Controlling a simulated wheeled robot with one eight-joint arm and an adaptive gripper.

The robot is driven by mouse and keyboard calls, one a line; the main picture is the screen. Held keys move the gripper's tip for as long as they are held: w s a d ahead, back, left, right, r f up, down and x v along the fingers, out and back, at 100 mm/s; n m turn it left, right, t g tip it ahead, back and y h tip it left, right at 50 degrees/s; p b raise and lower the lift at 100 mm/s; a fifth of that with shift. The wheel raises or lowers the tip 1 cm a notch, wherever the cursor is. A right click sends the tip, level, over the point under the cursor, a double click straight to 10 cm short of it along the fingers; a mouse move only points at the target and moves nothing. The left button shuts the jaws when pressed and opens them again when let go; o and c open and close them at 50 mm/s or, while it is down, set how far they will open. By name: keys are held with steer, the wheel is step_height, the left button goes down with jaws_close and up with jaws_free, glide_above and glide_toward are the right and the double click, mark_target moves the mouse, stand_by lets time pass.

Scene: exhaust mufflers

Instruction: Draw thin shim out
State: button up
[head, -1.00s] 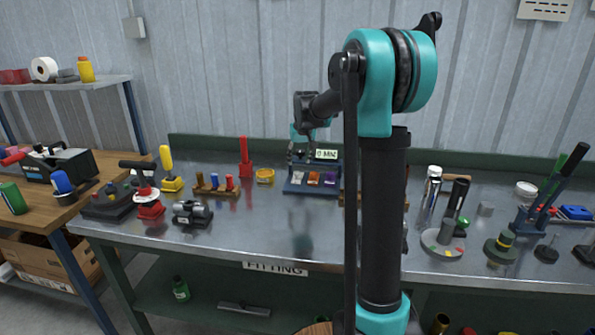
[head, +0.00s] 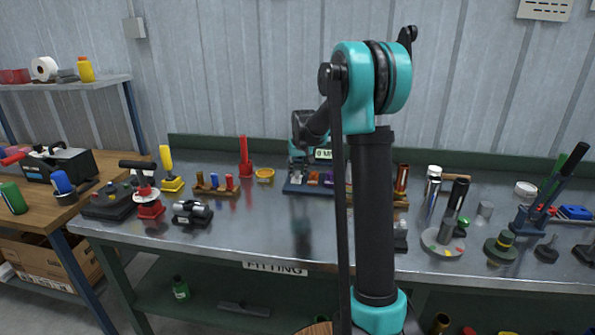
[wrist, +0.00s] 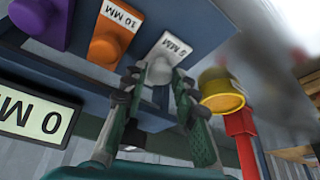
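A blue rack (head: 300,190) stands at the back of the metal bench in the head view. In the wrist view it holds a pale grey-white shim (wrist: 172,45) with a small MM label whose digit is hard to read. Next to it are an orange shim (wrist: 112,30) marked 10 MM and a purple shim (wrist: 48,15). All three sit in the rack, each with a round knob. My gripper (wrist: 156,76) is open, its fingertips on either side of the white shim's knob; firm contact does not show.
A display reading 0 MM (wrist: 38,118) is beside the rack. A yellow round container (wrist: 221,92) and a red post (wrist: 243,135) stand close to my right finger. The bench front (head: 275,240) is clear.

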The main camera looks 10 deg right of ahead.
mark_target(294, 184)
jaws_close()
steer(key=shift+s, duration=0.1)
steer(key=shift+s+a, duration=0.25)
steer(key=shift+s, duration=0.5)
steer(key=shift+s+a, duration=0.25)
steer(key=shift+s, duration=0.55)
steer(key=shift+s+a, duration=0.25)
steer(key=shift+s, duration=0.5)
steer(key=o, duration=0.5)
jaws_free()
steer(key=v, duration=1.2)
